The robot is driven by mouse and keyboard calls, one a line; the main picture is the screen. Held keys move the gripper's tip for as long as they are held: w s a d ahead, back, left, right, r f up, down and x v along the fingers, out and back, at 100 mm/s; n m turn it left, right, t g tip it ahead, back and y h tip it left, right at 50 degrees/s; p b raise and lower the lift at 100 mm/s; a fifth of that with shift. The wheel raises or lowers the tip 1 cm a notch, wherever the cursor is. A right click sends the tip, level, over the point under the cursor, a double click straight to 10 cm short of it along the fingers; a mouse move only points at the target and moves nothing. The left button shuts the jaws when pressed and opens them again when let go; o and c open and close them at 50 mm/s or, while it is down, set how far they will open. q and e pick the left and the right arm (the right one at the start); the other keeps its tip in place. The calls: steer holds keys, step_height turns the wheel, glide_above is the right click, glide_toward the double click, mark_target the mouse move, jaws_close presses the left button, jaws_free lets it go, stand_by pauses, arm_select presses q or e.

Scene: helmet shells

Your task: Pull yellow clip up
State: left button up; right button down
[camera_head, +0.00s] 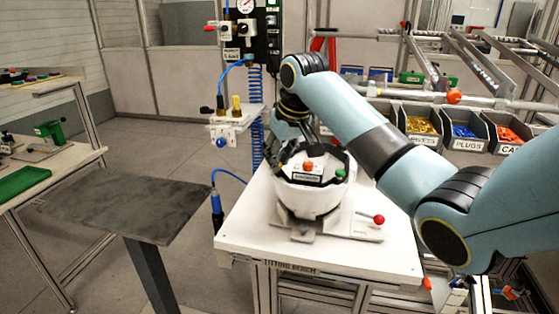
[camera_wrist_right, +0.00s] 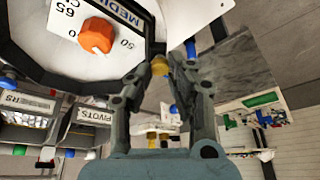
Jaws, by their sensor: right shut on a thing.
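A white helmet shell (camera_head: 308,199) sits in a holder on the white bench. It carries a panel with an orange knob (camera_head: 308,167) and a green knob (camera_head: 340,173). My right arm reaches down to the shell's far left side, and its gripper is mostly hidden there in the head view. In the right wrist view my right gripper (camera_wrist_right: 165,77) is shut on a small yellow clip (camera_wrist_right: 160,65) beside the shell's edge. The orange knob (camera_wrist_right: 97,36) and part of the panel show there too. My left gripper is in neither view.
The white bench (camera_head: 245,232) has free room at front left. A red-tipped lever (camera_head: 378,219) sticks out right of the holder. Labelled parts bins (camera_head: 468,138) stand behind right. A small white shelf (camera_head: 232,121) with a yellow fitting (camera_head: 236,103) is behind left.

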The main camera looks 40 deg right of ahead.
steer(key=c, duration=1.2)
jaws_free()
steer(key=shift+r, duration=0.15)
steer(key=v, duration=1.2)
